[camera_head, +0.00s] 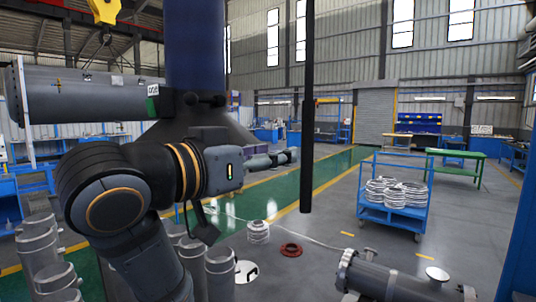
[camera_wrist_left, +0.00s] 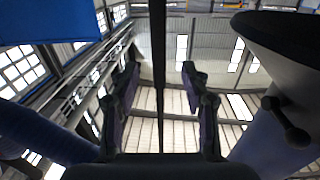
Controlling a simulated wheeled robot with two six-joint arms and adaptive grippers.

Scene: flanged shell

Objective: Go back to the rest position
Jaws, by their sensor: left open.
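My left arm comes in from the left in the head view, bent at a dark elbow with orange rings. The left gripper's two fingers are apart with nothing held in the wrist view (camera_wrist_left: 158,78), seen against the roof and windows. In the head view the fingers are hard to make out around the wrist end. My right gripper is in neither view. A grey flanged shell (camera_head: 400,281) lies on the floor at lower right, well apart from the left arm.
A black pole (camera_head: 307,110) hangs in the middle. A blue cart (camera_head: 389,217) holds coils. Grey cylinders (camera_head: 38,250) crowd the lower left. A red flange ring (camera_head: 291,250) lies on the floor.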

